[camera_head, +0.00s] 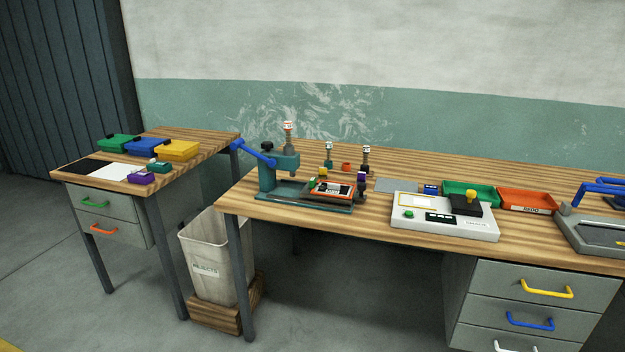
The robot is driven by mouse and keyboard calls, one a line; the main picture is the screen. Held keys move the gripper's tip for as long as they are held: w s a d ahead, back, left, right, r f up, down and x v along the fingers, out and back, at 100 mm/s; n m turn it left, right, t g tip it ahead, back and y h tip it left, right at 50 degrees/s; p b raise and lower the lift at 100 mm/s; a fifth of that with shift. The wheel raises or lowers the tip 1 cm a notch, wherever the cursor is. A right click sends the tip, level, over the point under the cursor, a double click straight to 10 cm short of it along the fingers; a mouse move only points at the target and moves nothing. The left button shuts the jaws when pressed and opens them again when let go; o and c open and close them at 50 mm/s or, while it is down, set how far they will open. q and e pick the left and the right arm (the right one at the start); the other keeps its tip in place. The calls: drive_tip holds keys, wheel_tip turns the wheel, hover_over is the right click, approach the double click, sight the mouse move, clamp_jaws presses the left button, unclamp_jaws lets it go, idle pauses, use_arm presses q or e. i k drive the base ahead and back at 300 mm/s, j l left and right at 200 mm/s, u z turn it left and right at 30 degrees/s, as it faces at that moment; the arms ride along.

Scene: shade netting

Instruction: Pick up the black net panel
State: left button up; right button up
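A flat black sheet (82,167), which looks like the black net panel, lies at the front left of the small wooden side table (205,145). Its right edge meets or borders a white sheet (112,172). The mesh is too small to make out. Neither of my grippers shows in the head view, and nothing is seen touching the black sheet.
Green (118,144), blue (143,146) and yellow (178,150) boxes stand behind the sheets. Small purple (141,179) and green (160,168) items sit to the right. A white bin (212,255) stands between this table and the long workbench (290,215), which holds a teal press (278,172).

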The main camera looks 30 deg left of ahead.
sight(323, 186)
drive_tip(key=i+l+u, duration=0.15)
drive_tip(key=i+u, duration=0.15)
drive_tip(key=u, duration=0.15)
drive_tip(key=i+l+u, duration=0.25)
drive_tip(key=u, duration=0.25)
drive_tip(key=i+l+u, duration=0.25)
drive_tip(key=u, duration=0.2)
drive_tip(key=i+l+u, duration=0.15)
drive_tip(key=l+u, duration=0.3)
